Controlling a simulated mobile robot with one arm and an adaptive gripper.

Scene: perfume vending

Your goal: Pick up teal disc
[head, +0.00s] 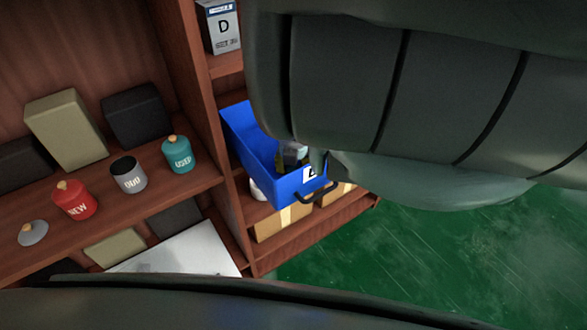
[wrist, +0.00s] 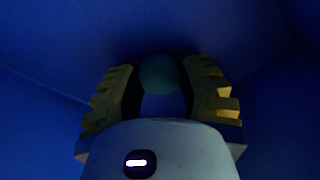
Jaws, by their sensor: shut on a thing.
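The teal disc (wrist: 158,74) shows in the wrist view as a dim, rounded teal shape between the fingertips. My gripper (wrist: 159,83) is shut on it, with one yellow-edged finger on each side. Deep blue surfaces surround the gripper in that view. In the head view my gripper (head: 292,155) is partly visible inside the pulled-out blue drawer (head: 248,147), and the disc is hidden there. Whether the disc touches the drawer's bottom cannot be told.
The drawer has a dark handle (head: 316,193) and sits in a wooden shelf (head: 205,110). Red (head: 74,200), grey (head: 129,176) and teal (head: 177,154) canisters stand on the left shelf. A grey lid (head: 33,233) lies beside them. A box marked D (head: 221,27) stands above.

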